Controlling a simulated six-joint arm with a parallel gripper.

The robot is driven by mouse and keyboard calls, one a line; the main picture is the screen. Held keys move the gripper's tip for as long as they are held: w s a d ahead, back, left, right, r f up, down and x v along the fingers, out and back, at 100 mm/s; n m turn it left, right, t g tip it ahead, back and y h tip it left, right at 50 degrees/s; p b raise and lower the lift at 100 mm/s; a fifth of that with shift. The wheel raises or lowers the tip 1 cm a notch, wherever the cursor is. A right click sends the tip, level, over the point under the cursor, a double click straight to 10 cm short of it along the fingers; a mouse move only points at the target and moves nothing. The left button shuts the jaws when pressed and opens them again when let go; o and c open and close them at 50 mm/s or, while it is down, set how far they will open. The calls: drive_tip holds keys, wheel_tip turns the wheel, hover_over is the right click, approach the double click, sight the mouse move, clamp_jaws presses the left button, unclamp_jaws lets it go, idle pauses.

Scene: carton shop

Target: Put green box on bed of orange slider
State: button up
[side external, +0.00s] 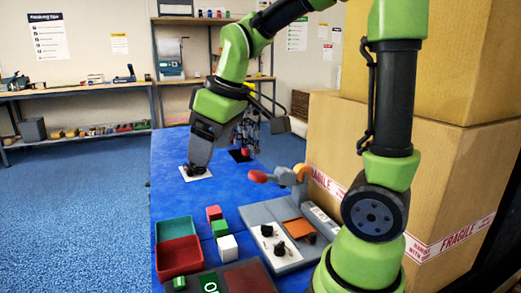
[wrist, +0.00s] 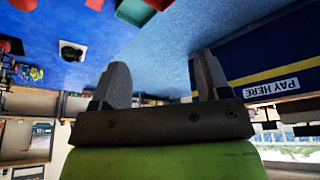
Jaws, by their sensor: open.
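The green box (side external: 220,229) is a small cube on the blue table. It stands in a row between a red box (side external: 213,213) and a white box (side external: 227,246). The orange slider (side external: 299,229) shows as an orange piece on a grey base, to the right of the boxes. No box shows on it. My gripper (side external: 196,160) is high and farther back, pointing down beside a white pad, well apart from the green box. In the wrist view my gripper (wrist: 162,80) has its two fingers wide apart with nothing between them. The green box and slider are not visible there.
A teal bin (side external: 173,228) and red bin (side external: 180,257) stand left of the boxes. A white panel with black knobs (side external: 269,240) lies left of the slider. A red-ended lever (side external: 258,176) stands behind. Large cartons (side external: 335,140) rise at right. The table's middle is clear.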

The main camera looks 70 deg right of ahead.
drive_tip(key=s+a+r+m+t, duration=0.1)
drive_tip(key=s+a+m, duration=0.1)
drive_tip(key=s, duration=0.3)
drive_tip(key=s+a+r+m+t+y, duration=0.1)
drive_tip(key=s+a+r+m+t, duration=0.1)
drive_tip(key=s, duration=0.4)
drive_tip(key=shift+a+m, duration=0.5)
drive_tip(key=shift+a, duration=0.4)
drive_tip(key=shift+s+a+f+y, duration=0.1)
drive_tip(key=shift+s+a+y, duration=0.05)
drive_tip(key=shift+s+y, duration=0.2)
drive_tip(key=shift+c, duration=1.2)
